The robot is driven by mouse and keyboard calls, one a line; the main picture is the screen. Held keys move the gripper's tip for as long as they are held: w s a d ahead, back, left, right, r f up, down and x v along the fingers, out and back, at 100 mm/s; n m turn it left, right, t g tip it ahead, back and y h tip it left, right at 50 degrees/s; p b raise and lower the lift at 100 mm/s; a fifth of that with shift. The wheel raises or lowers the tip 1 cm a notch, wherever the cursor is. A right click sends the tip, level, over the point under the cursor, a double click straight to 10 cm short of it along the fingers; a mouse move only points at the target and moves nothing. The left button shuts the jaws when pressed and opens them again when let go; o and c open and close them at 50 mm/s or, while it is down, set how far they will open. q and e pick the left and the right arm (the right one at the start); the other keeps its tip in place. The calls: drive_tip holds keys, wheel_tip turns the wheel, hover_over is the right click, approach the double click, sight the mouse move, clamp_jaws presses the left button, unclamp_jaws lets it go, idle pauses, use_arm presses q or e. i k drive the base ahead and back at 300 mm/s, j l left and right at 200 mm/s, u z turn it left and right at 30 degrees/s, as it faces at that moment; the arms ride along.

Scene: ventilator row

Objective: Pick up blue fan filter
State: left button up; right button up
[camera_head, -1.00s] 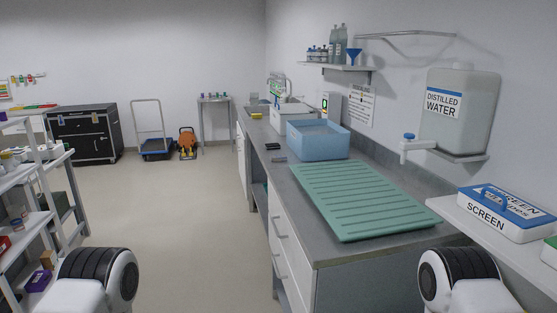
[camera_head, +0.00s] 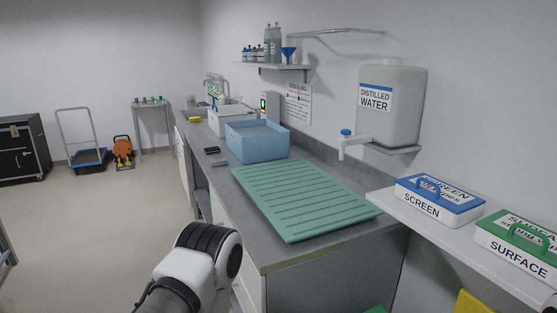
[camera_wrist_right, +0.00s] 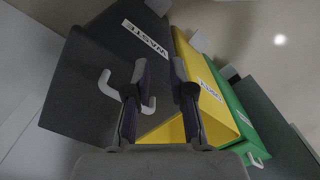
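I cannot make out a blue fan filter in either view. A pale blue tub (camera_head: 257,141) stands on the grey counter, but its contents cannot be made out. My right gripper (camera_wrist_right: 159,82) is open and empty in the right wrist view, its two fingers apart. It is above or close to a dark bin (camera_wrist_right: 100,85) labelled WASTE, with pale handles near the fingers. My left gripper is not in view. One white and black arm link of mine shows at the bottom of the head view.
A green ribbed mat (camera_head: 300,197) lies on the counter (camera_head: 280,254). A blue-lidded SCREEN box (camera_head: 439,200) and a green SURFACE box (camera_head: 520,243) sit on a right shelf. Yellow (camera_wrist_right: 207,88) and green bins (camera_wrist_right: 236,117) stand beside the dark one. Floor at left (camera_head: 80,230) is clear.

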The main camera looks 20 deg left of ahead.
sight(219, 161)
drive_tip(key=i+j+z, duration=0.15)
drive_tip(key=j+z, duration=0.3)
drive_tip(key=j, duration=0.45)
drive_tip(key=j+z, duration=0.4)
drive_tip(key=j, duration=0.5)
drive_tip(key=k+j+z, duration=0.1)
drive_tip(key=j+z, duration=0.35)
drive_tip(key=j, duration=0.5)
